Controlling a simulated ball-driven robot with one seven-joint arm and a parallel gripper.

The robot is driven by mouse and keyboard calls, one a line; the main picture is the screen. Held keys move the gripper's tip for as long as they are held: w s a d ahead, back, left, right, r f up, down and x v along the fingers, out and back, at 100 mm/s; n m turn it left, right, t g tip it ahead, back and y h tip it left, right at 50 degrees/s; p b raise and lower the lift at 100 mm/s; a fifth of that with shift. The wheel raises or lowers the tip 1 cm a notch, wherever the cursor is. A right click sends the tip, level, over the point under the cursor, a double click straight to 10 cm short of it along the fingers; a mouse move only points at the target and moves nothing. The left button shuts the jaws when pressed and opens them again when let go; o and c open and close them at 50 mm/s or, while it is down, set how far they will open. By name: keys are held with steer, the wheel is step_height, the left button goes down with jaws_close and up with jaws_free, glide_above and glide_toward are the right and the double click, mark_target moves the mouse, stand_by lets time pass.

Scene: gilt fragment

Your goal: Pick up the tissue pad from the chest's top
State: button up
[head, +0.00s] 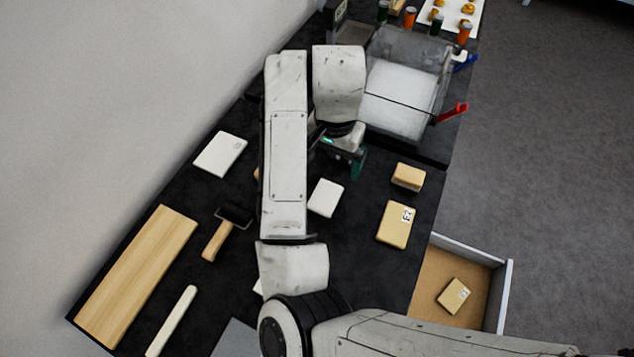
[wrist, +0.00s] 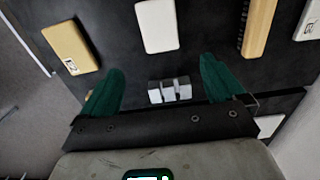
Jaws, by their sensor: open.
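The chest's black top (head: 360,255) bears several flat pieces. A plain white rounded pad (head: 326,197), which looks like the tissue pad, lies flat near the middle, just right of my arm. In the wrist view the white pad (wrist: 158,27) lies beyond the fingertips, between their lines and apart from both. My gripper (head: 343,155) is above the top, up-picture from the pad, and partly hidden by my wrist. In the wrist view its two green fingers (wrist: 162,65) are wide apart and hold nothing. A small grey-white notched block (wrist: 169,90) shows between them.
Tan labelled pad (head: 394,223) and tan block (head: 408,177) lie right of the white pad. A marked white block (head: 220,154), roller (head: 233,215) and wooden board (head: 137,275) lie left. A clear bin (head: 400,100) stands behind. An open drawer (head: 470,262) sticks out at right.

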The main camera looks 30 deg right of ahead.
steer(key=b, duration=0.2)
glide_above(328, 192)
steer(key=f, duration=0.5)
steer(key=shift+w+d, duration=0.3)
steer(key=shift+d, duration=0.1)
steer(key=shift+s+a+f, duration=0.1)
steer(key=shift+a+f, duration=0.15)
steer(key=shift+f, duration=0.85)
steer(key=shift+s+a+f, duration=0.1)
steer(key=shift+a+f, duration=0.1)
steer(key=shift+f, duration=1.4)
steer(key=c, duration=1.1)
